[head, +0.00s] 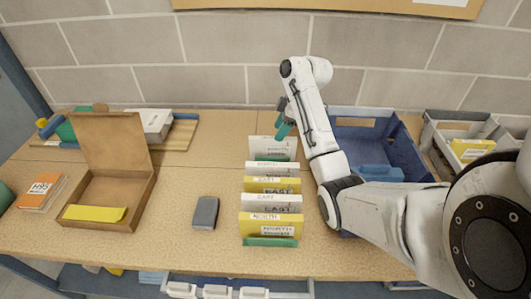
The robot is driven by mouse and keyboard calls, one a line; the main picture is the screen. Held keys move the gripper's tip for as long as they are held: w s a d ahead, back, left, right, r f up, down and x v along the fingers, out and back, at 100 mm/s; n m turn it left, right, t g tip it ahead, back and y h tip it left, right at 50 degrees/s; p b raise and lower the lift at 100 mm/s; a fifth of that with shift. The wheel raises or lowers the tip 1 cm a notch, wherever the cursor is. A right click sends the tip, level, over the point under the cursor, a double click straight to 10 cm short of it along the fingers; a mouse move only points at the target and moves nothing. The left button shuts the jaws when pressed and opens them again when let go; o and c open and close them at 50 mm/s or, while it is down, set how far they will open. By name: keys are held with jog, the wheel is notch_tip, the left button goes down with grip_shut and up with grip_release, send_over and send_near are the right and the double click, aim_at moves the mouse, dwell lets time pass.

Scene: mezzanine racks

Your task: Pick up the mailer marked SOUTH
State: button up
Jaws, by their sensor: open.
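A row of white and yellow mailers stands upright in a green holder (270,242) on the wooden table. The front yellow mailer (258,228) appears marked NORTH. Behind it, white and yellow mailers (272,184) appear to read EAST. The rearmost white mailer (268,146) has a small word on it that I cannot read for certain; it may be SOUTH or NORTH. My gripper (281,130), with teal fingers, is open above and just behind the right part of this rear mailer. I cannot tell whether it touches it. The lower parts of the rear mailers are hidden by those in front.
An open cardboard box (146,200) with a yellow packet stands at left, beside an orange booklet (40,192). A dark grey block (205,212) lies left of the row. A blue bin (400,150) is behind my arm. A grey bin (440,127) is farther right. A brick wall closes the back.

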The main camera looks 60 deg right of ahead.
aim_at(273, 143)
jog(key=shift+x, duration=1.1)
jog(key=shift+p+x, duration=0.6)
jog(key=shift+x, duration=2.2)
jog(key=shift+s+d+f, duration=0.1)
jog(key=shift+s+d, duration=0.05)
jog(key=shift+d, duration=0.05)
jog(key=shift+c, duration=0.5)
grip_shut()
